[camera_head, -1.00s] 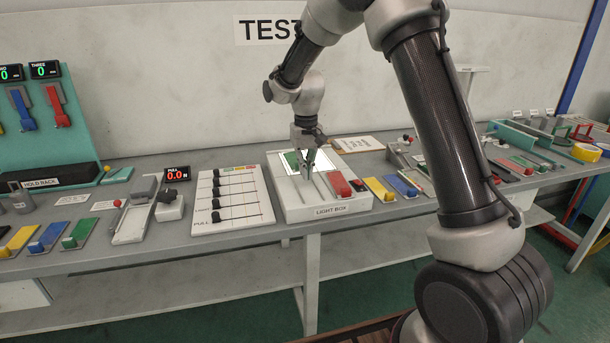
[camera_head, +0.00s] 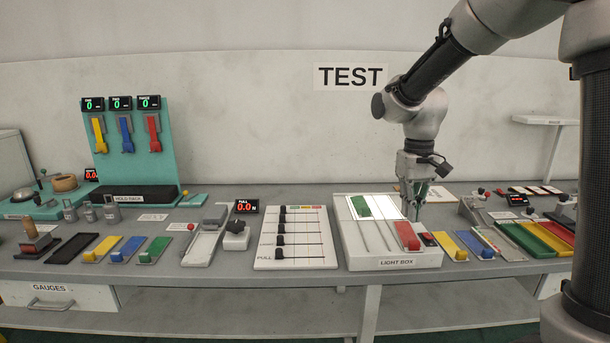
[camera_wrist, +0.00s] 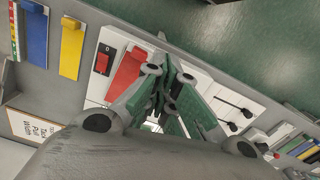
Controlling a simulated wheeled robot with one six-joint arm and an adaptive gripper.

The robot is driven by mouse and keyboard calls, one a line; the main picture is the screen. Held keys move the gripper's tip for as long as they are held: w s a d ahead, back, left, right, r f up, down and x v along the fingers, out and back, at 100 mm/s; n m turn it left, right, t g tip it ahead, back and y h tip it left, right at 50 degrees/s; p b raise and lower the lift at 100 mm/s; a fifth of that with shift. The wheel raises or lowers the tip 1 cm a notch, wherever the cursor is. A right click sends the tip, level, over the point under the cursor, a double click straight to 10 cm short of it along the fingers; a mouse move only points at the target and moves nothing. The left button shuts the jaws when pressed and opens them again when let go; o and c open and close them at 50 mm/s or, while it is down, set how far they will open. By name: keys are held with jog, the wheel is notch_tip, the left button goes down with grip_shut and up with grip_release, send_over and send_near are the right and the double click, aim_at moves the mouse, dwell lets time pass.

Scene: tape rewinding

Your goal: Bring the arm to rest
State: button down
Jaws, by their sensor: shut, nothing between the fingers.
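My gripper (camera_head: 416,212) points down over the right back part of the light box (camera_head: 365,262), behind the red block (camera_head: 407,235) in the picture. Its fingers are together and hold nothing. In the wrist view the closed green-padded fingers (camera_wrist: 172,100) show beside the red block (camera_wrist: 128,76). I cannot tell how high the fingertips are above the box. My arm comes in from the upper right, with its dark link slanting down to the wrist.
A green block (camera_head: 360,206) lies on the lit panel (camera_head: 385,205). To the left stand a slider board (camera_head: 292,238) and a teal rack (camera_head: 135,145) with hanging strips. To the right lie yellow and blue strips (camera_head: 475,243) and coloured trays (camera_head: 525,238).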

jog(key=s+d+r+m+t, duration=0.1)
jog(key=s+d, duration=0.4)
jog(key=s, duration=0.6)
jog(key=s+d+r+t, duration=0.4)
jog(key=s+r, duration=0.2)
jog(key=s, duration=0.5)
jog(key=shift+d+r+m, duration=0.3)
jog(key=shift+d+m, duration=0.05)
jog(key=shift+m, duration=0.05)
